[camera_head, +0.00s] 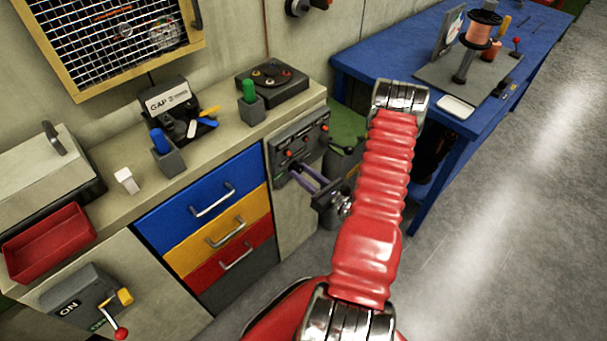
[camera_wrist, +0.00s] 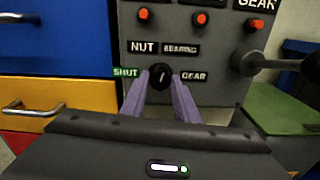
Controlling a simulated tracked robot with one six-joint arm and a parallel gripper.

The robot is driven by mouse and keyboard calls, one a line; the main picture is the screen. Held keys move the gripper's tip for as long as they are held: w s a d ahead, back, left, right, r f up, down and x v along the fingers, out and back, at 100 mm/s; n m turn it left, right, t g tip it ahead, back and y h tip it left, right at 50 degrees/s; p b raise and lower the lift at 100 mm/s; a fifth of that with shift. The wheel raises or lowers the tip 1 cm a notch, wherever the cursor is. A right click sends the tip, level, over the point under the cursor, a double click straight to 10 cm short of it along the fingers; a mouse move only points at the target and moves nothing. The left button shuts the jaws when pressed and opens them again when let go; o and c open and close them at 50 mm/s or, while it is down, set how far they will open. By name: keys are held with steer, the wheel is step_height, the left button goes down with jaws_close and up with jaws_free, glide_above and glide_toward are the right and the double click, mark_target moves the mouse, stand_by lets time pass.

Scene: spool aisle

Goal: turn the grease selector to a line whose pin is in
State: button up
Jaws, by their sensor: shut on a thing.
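The grey grease panel (camera_head: 292,150) is on the counter's right front. In the wrist view a black selector knob (camera_wrist: 161,75) with a short pale mark sits low on the panel, among labels SHUT, NUT, BEARING and GEAR. The mark looks near upright, leaning slightly right; its exact aim is hard to tell. Three orange-red pins, left (camera_wrist: 144,14), middle (camera_wrist: 200,18) and right (camera_wrist: 257,24), sit above in a row. I cannot tell clearly how deep each sits. My gripper (camera_wrist: 161,82) has its purple fingers shut on the knob's sides; its fingers also show in the head view (camera_head: 303,179).
A dark lever with a ball end (camera_wrist: 246,64) sticks out of the panel right of the knob. Coloured drawers (camera_head: 205,215) stand left of the panel. A blue table (camera_head: 440,65) stands to the right, with open floor in front.

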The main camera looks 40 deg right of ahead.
steer(key=shift+f+m, duration=0.1)
steer(key=shift+m, duration=1.1)
steer(key=o, duration=1.1)
steer(key=shift+c, duration=0.2)
steer(key=shift+s, duration=0.15)
steer(key=s, duration=1.3)
steer(key=shift+s+d, duration=0.2)
steer(key=shift+s, duration=0.1)
